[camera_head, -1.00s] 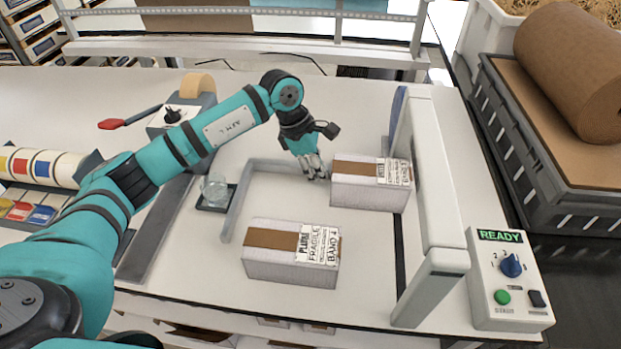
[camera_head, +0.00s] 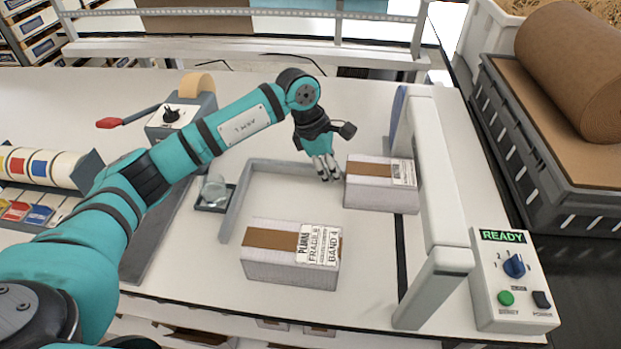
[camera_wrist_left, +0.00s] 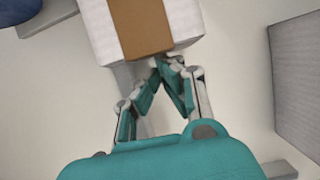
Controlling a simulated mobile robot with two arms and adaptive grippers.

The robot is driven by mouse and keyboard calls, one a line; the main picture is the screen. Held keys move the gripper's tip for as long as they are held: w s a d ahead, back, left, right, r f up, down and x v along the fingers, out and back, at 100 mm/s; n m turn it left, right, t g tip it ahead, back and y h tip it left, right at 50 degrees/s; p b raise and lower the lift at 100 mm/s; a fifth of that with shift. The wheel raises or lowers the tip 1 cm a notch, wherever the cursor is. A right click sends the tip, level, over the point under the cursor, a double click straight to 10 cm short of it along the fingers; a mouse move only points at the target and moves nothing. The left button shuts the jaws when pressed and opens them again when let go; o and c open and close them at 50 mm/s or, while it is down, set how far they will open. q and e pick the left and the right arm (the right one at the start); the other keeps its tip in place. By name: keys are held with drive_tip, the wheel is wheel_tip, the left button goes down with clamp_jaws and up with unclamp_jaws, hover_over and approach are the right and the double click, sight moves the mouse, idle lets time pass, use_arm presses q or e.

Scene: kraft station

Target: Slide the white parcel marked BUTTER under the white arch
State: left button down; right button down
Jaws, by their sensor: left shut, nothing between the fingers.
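A white parcel with a brown tape band (camera_head: 370,172) stands at the back right of the bench, its right end close beside the white arch (camera_head: 432,190). Its label is too small to read as BUTTER. My left gripper (camera_head: 331,177) is shut and empty, low against or very near the parcel's left end. In the left wrist view the fingertips (camera_wrist_left: 170,64) meet the edge of the parcel (camera_wrist_left: 185,22); contact is hard to confirm. A second white parcel (camera_head: 262,262), labelled FRAGILE and apparently PLUMS, stands nearer the front. My right gripper is out of view.
A low grey rail (camera_head: 238,208) borders the parcels' area at left and back. A control box (camera_head: 512,275) reading READY stands right of the arch. Bare bench lies between the two parcels.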

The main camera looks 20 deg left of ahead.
sight(348, 167)
use_arm(q)
drive_tip(key=shift+d, duration=0.1)
drive_tip(key=shift+w+d+b, duration=0.2)
drive_tip(key=shift+d+b, duration=0.1)
drive_tip(key=shift+d, duration=0.4)
drive_tip(key=shift+w+d+b, duration=0.15)
drive_tip(key=shift+d+b, duration=0.15)
drive_tip(key=shift+d, duration=0.5)
drive_tip(key=shift+w+d, duration=0.1)
drive_tip(key=shift+d, duration=0.25)
drive_tip(key=shift+s+a+b, duration=0.2)
drive_tip(key=shift+a+b, duration=0.25)
drive_tip(key=shift+a, duration=0.55)
drive_tip(key=w+d+p+v, duration=0.1)
drive_tip(key=p+v, duration=0.3)
drive_tip(key=v, duration=0.6)
drive_tip(key=shift+s+r+p, duration=0.3)
drive_tip(key=shift+s, duration=0.05)
drive_tip(key=shift+d, duration=0.15)
